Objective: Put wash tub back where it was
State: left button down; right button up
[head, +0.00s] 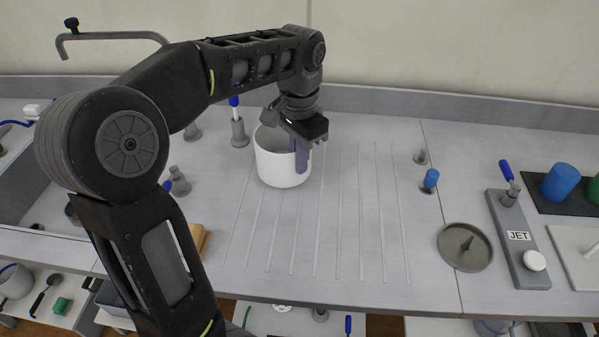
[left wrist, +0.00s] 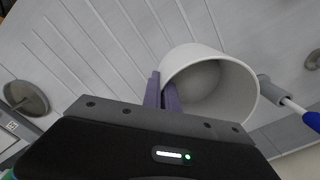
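The white round wash tub (head: 283,168) stands upright at the back left part of the grooved drainboard, and it looks empty. It also shows in the left wrist view (left wrist: 238,90), with its open mouth facing the camera. My left gripper (head: 300,150) reaches down at the tub's right side. In the left wrist view its two purple fingers (left wrist: 162,92) are close together at the tub's rim, with the wall pinched between them. I cannot tell whether the tub's base touches the counter. My right gripper is not in view.
A brush holder with a blue-handled brush (head: 239,130) stands close behind the tub to the left. A round grey dish (head: 465,248), a blue-capped piece (head: 430,180) and a JET-labelled block (head: 518,238) are to the right. The grooved area (head: 350,220) right of the tub is clear.

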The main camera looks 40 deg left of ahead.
aim_at(300, 182)
pick_arm(q)
jog(key=shift+f, duration=1.85)
jog(key=c, duration=1.7)
grip_release()
jog(key=shift+f, duration=0.15)
